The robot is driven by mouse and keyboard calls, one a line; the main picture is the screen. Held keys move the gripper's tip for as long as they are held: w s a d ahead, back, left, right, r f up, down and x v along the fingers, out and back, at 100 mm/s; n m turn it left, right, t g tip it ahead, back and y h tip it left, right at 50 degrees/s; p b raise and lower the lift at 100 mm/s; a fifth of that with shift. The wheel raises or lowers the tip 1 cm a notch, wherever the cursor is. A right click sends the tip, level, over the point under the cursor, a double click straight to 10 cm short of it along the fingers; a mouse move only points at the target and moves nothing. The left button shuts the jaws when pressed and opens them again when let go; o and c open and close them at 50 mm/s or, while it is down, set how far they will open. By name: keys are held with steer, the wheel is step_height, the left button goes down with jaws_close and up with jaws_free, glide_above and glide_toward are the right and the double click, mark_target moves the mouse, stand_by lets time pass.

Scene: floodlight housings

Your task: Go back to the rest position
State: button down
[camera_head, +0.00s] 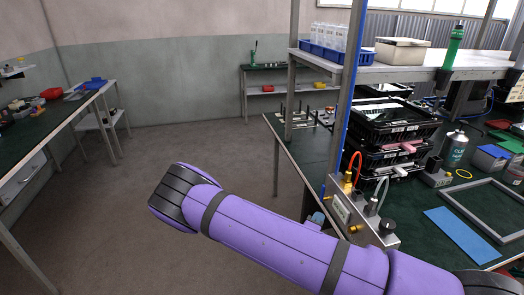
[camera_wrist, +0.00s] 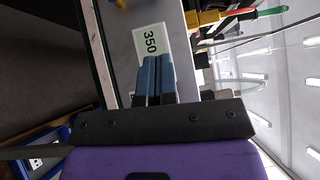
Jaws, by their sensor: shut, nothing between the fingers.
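My gripper (camera_wrist: 152,80) shows in the wrist view with its two blue fingers side by side, shut and empty. The fingers lie in front of a grey panel with a white label (camera_wrist: 149,42) reading 350. I cannot tell from the picture whether they touch it. In the head view my purple arm stretches across the lower middle, in front of the right workbench (camera_head: 306,152). The gripper itself cannot be made out clearly there.
A grey box with hoses (camera_head: 345,205) stands at the bench edge close behind my arm. Stacked black trays (camera_head: 395,125), a spray can (camera_head: 453,150) and a grey frame (camera_head: 478,235) are on the bench. Open floor (camera_head: 150,150) lies left.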

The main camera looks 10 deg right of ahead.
steer(key=s+d+r+m+g+y, duration=0.1)
steer(key=s+r+m+g, duration=0.3)
steer(key=r+m, duration=0.45)
steer(key=s+d+r+m+g, duration=0.1)
steer(key=s+r+m+g, duration=0.1)
steer(key=r+m+g, duration=0.55)
steer(key=s+d+r+m+g+y, duration=0.1)
steer(key=s+r+m+g, duration=0.25)
steer(key=r+m, duration=0.65)
steer(key=s+a+r+m+t+y, duration=0.2)
steer(key=s+r+m+y, duration=0.3)
steer(key=s+r+m, duration=0.4)
steer(key=s+a+r+m+t+y, duration=0.3)
steer(key=s+r+m+t+y, duration=0.1)
steer(key=s+r+m, duration=0.5)
steer(key=shift+s+a+r+m+t+y, duration=0.15)
steer(key=shift+r+m+t+y, duration=0.2)
steer(key=shift+r+y, duration=0.45)
